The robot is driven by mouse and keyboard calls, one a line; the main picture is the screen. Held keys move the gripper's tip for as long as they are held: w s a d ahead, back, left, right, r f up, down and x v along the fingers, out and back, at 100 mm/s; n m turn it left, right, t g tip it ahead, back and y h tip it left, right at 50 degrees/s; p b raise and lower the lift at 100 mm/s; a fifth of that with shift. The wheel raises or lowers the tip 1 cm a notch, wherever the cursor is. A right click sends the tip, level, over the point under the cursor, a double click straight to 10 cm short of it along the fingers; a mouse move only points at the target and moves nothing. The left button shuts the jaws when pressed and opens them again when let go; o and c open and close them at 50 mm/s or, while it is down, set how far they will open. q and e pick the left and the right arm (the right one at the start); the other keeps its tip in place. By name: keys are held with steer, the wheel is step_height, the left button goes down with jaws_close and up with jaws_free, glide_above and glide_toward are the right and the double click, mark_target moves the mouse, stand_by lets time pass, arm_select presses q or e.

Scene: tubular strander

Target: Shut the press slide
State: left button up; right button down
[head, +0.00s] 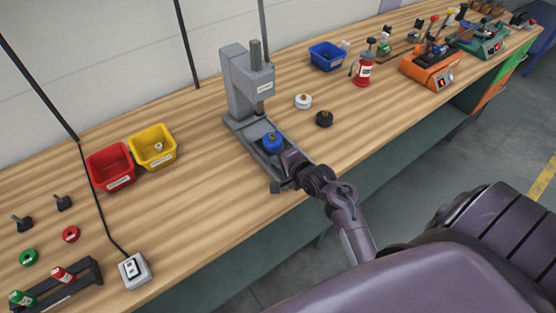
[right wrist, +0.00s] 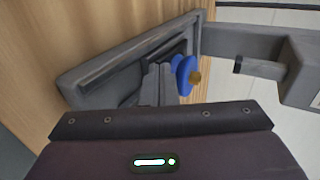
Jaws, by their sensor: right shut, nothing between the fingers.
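The grey press (head: 243,82) stands on the workbench with its column and head at the back. Its base (head: 242,126) reaches toward the bench's front edge. A blue round part with a brass-coloured tip (head: 271,141) sits on the slide area at the front of the base, out from under the press head; it also shows in the right wrist view (right wrist: 182,75). My right gripper (head: 283,162) is shut and empty at the front end of the base, just in front of the blue part. It hides the slide's front end, and I cannot tell whether it touches it. My left gripper is not in view.
A white part (head: 303,101) and a black part (head: 324,118) stand right of the press. Red (head: 110,167) and yellow (head: 153,147) bins stand left. Bare bench lies between.

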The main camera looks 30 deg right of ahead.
mark_target(257, 142)
steer(key=shift+w, duration=0.1)
steer(key=w, duration=0.8)
steer(key=shift+a+b, duration=0.35)
steer(key=shift+b, duration=0.05)
steer(key=shift+s+r, duration=0.1)
